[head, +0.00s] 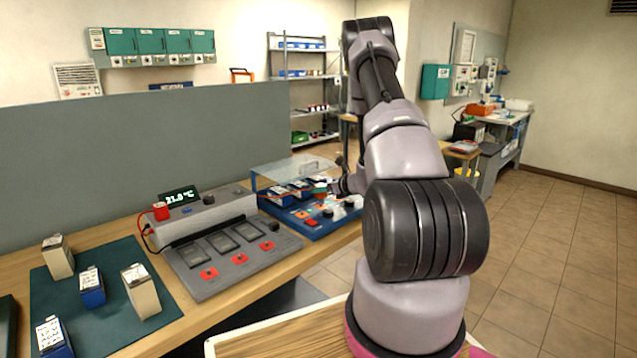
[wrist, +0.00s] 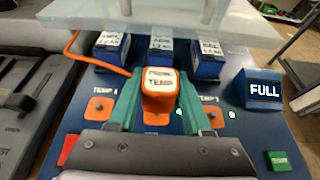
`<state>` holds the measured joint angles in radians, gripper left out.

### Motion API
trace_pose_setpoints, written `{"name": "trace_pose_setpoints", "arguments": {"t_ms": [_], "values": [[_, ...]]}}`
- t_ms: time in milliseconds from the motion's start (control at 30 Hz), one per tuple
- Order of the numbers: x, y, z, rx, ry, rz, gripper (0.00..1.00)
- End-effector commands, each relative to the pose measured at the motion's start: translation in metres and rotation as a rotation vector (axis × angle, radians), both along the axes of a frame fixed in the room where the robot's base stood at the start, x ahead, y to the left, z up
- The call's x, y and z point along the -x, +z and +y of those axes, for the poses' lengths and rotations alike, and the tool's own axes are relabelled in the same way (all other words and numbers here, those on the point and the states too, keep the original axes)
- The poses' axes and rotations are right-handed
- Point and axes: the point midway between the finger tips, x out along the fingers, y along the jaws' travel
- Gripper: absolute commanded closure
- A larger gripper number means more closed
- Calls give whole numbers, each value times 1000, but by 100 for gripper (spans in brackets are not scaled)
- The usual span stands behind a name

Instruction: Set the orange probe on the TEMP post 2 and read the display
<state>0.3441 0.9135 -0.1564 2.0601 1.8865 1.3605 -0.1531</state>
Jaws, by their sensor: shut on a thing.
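My gripper (wrist: 158,108) is shut on the orange probe (wrist: 160,88), whose white top label reads PROBE TEMP. An orange cable runs from it to the upper left. The probe is over the middle orange pad (wrist: 157,119) of the blue board (wrist: 240,133), between the TEMP 1 pad (wrist: 99,109) and the TEMP 3 pad (wrist: 215,119). The probe hides most of the middle pad and its label; I cannot tell whether they touch. In the head view the display (head: 179,196) shows green digits, apparently 21.0 °C. My arm partly hides the board (head: 313,233) there.
Several blue battery cells (wrist: 160,53) stand behind the probe under a clear raised cover (wrist: 130,12). The grey tester (head: 240,262) stands left of the board. A mat (head: 110,325) holds several cells.

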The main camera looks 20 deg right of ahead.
Motion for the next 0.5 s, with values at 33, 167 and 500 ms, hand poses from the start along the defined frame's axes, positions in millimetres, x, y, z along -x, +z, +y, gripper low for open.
{"name": "trace_pose_setpoints", "arguments": {"t_ms": [33,167,500], "values": [[0,-6,0,-1,0,1,100],[0,-17,0,0,0,1,100],[0,-27,0,1,-1,-1,100]]}}
